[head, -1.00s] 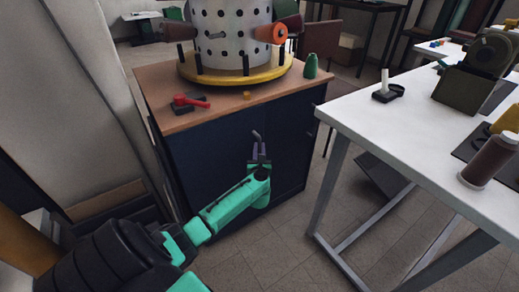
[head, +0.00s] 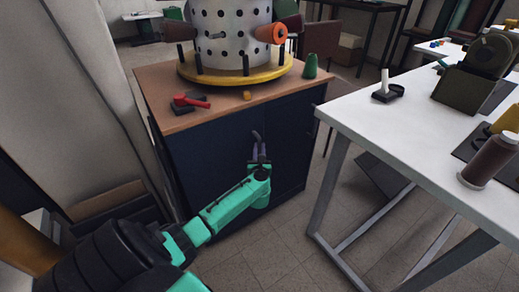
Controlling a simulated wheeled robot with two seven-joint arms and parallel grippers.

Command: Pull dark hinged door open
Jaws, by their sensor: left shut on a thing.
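The dark blue hinged door (head: 215,160) is on the front of a wooden-topped cabinet in the middle of the head view. It looks closed, flush with the front. My left gripper (head: 258,150) is in front of the dark front, near its middle, at the end of my green arm. Its fingers are shut on the door handle (head: 256,135), a small grey piece mostly hidden by the fingers. My right gripper is not in view.
A perforated white drum (head: 228,35) on a yellow base stands on the cabinet top (head: 215,108), with a red-handled tool (head: 190,101) and a green bottle (head: 310,66). A white table (head: 365,120) stands close on the right. Floor (head: 290,245) shows between them.

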